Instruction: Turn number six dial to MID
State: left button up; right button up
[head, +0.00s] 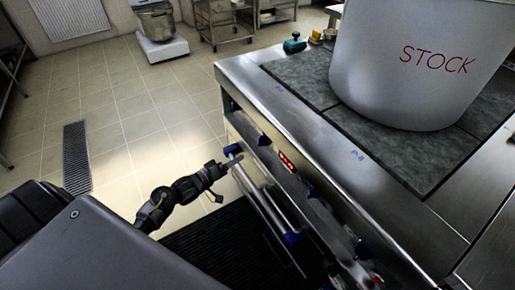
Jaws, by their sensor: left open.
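The stove front panel (300,190) runs down the near side of the steel range. A dark dial (264,140) sits near its far end, beside a small lit red display (286,160). I cannot read any dial numbers or the MID mark, so I cannot tell which dial is number six. My left gripper (231,178) is open and empty, in front of the panel close to the far end of the rail. It appears apart from the dark dial. My right gripper is not in view.
A rail (265,210) with blue end fittings runs along the range front below the panel. A large pot marked STOCK (425,60) stands on the dark cooktop (306,75). A black floor mat (215,245) lies below. Tiled floor (130,100) is open at left.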

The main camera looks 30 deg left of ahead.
aim_at(262, 141)
pick_arm(q)
jog(key=w+d+r, duration=0.2)
jog(key=w+d, duration=0.2)
jog(key=w, duration=0.6)
jog(key=shift+d+r+b, duration=0.15)
jog(key=shift+d+b, duration=0.05)
jog(key=shift+b, duration=0.1)
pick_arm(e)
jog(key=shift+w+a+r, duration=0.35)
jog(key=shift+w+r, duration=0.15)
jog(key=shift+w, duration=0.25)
pick_arm(q)
jog(key=shift+w, duration=0.1)
jog(key=c, duration=1)
